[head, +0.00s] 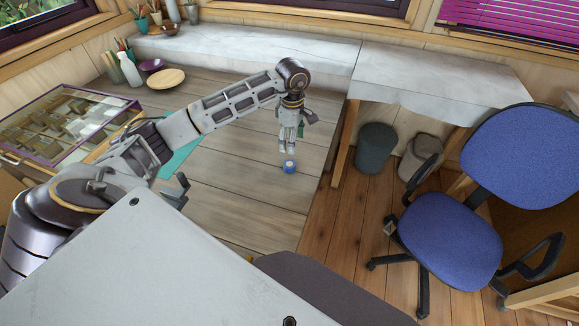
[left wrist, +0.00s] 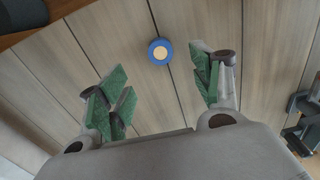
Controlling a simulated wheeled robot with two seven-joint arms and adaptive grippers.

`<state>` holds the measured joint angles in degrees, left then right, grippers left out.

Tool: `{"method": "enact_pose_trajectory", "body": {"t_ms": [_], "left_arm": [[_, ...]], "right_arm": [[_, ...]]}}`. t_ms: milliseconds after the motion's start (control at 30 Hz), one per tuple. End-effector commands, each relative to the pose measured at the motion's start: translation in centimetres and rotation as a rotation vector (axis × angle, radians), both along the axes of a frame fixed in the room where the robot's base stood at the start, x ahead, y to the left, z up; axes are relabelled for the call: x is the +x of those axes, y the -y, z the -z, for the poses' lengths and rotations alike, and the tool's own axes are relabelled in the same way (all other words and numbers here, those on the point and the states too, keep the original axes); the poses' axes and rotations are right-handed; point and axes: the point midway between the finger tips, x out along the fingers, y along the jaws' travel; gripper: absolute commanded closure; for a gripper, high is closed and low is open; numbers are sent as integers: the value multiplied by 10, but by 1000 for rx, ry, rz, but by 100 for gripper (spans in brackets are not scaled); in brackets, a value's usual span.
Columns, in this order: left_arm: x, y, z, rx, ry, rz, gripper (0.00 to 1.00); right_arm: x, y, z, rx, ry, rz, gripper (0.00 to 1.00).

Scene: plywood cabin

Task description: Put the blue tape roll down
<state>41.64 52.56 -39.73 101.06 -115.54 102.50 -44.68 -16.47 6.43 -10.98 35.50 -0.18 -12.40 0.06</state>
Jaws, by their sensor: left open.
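The blue tape roll (head: 290,166) lies on the plank table top (head: 245,200), near its right edge. It also shows in the left wrist view (left wrist: 160,51) as a blue ring with a pale tan middle, flat on the planks. My left gripper (head: 289,147) is above the table, just behind the roll in the head view. In the left wrist view its green-padded fingers (left wrist: 162,92) are spread wide and empty, with the roll apart from them, beyond the gap between the tips. My right gripper does not show in either view.
A glass-topped case (head: 65,125) stands at the left. A round wooden plate (head: 166,78), a purple bowl (head: 152,66) and a white bottle (head: 130,70) stand at the back left. A blue chair (head: 450,240) is right of the table. The table around the roll is clear.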

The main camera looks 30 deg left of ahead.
Motion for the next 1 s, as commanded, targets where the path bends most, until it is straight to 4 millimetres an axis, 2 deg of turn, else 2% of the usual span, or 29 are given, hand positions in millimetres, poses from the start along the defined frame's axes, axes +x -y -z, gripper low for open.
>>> {"method": "enact_pose_trajectory", "body": {"t_ms": [300,500,1000], "left_arm": [[-1,0,42,-1,-3,0,35],[0,0,63,0,-2,0,35],[0,0,69,0,-1,1,35]], "right_arm": [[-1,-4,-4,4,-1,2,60],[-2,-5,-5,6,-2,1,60],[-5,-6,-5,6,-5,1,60]]}}
